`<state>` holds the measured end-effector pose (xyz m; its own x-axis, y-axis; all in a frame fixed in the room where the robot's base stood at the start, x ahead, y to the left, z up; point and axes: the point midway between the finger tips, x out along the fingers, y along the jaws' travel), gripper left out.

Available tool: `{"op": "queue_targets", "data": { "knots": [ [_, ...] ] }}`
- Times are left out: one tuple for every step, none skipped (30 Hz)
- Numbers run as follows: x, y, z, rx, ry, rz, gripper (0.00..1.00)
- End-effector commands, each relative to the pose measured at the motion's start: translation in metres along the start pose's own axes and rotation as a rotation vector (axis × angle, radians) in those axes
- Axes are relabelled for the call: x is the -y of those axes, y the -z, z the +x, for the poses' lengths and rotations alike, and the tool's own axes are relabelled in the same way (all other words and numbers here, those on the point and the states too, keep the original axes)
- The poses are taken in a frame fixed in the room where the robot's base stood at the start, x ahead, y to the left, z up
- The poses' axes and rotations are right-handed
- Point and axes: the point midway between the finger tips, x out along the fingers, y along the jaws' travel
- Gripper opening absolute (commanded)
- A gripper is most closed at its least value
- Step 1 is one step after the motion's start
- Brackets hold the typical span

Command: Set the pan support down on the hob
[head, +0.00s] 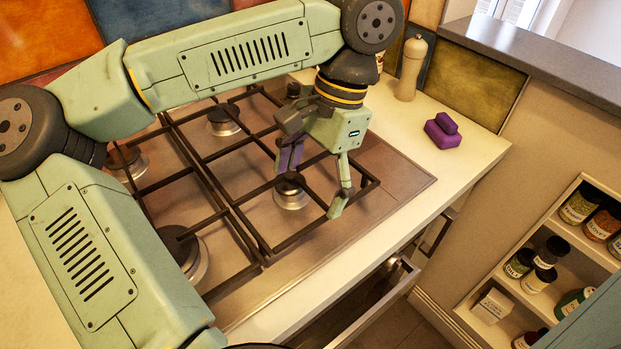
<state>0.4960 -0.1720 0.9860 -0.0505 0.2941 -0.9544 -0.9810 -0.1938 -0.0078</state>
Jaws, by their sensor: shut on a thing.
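The pan support (300,234) is a dark grid of bars over the right side of the steel hob (405,180). It looks roughly level, close above or on the hob; I cannot tell whether its feet touch. My gripper (311,192) points down at its right part, one finger on either side of a bar, and is shut on the support. The exact contact is hard to see. A burner (291,192) shows just below the fingers. My arm hides part of the hob's back and left side.
A spice shelf (490,265) is at right.

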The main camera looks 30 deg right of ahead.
Motion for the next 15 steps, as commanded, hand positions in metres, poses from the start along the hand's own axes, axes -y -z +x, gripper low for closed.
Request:
{"op": "queue_targets", "data": {
  "knots": [
    [0.0005,-0.0003,-0.0010,0.000,0.003,-0.002,0.24],
    [0.0005,-0.0003,-0.0010,0.000,0.003,-0.002,0.86],
    [0.0005,-0.0003,-0.0010,0.000,0.004,-0.002,0.89],
    [0.0005,-0.0003,-0.0010,0.000,0.003,-0.002,0.91],
    [0.0005,-0.0003,-0.0010,-0.001,0.003,-0.002,0.93],
    [0.0004,-0.0003,-0.0010,-0.001,0.003,-0.002,0.95],
    [0.0004,-0.0003,-0.0009,-0.001,0.003,-0.002,0.97],
    [0.0004,-0.0003,-0.0009,-0.001,0.003,-0.001,0.99],
    [0.0004,-0.0002,-0.0009,-0.001,0.003,-0.001,1.00],
    [0.0004,-0.0002,-0.0009,-0.001,0.002,-0.001,1.00],
    [0.0004,-0.0002,-0.0009,-0.001,0.002,-0.001,1.00],
    [0.0003,-0.0002,-0.0008,-0.001,0.002,-0.001,1.00],
    [0.0003,-0.0002,-0.0008,-0.001,0.002,-0.001,1.00],
    [0.0003,-0.0002,-0.0008,-0.001,0.002,-0.001,1.00],
    [0.0003,-0.0002,-0.0008,-0.001,0.002,-0.001,1.00]
  ]
}}
